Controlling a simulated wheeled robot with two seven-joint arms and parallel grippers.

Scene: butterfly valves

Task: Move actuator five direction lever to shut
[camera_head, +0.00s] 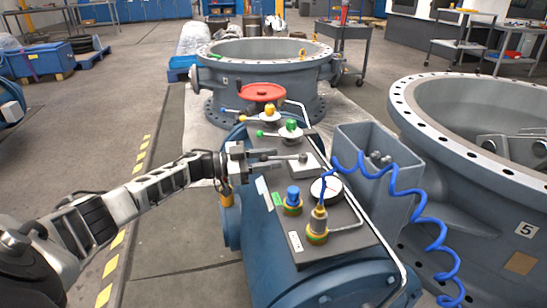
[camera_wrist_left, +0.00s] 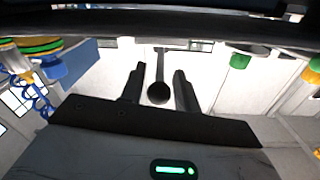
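The direction lever (camera_head: 278,158) is a thin grey rod on the actuator's top panel (camera_head: 345,240). It runs left from a small pale block (camera_head: 306,168) toward my left gripper (camera_head: 243,165). In the left wrist view, the lever's dark round knob (camera_wrist_left: 158,93) sits between the two black fingers of my left gripper (camera_wrist_left: 159,88). Narrow gaps show on both sides of the knob, so the fingers look open around it. Any contact cannot be told. The blue actuator body (camera_head: 262,230) lies under the panel. My right gripper is not in view.
Green knobs (camera_head: 291,125), a yellow knob (camera_head: 270,110) and a red handwheel (camera_head: 262,92) stand behind the lever. A blue knob (camera_head: 293,195), a brass fitting (camera_head: 318,222) and a coiled blue hose (camera_head: 425,222) are nearer. A valve marked 5 (camera_head: 480,200) stands right.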

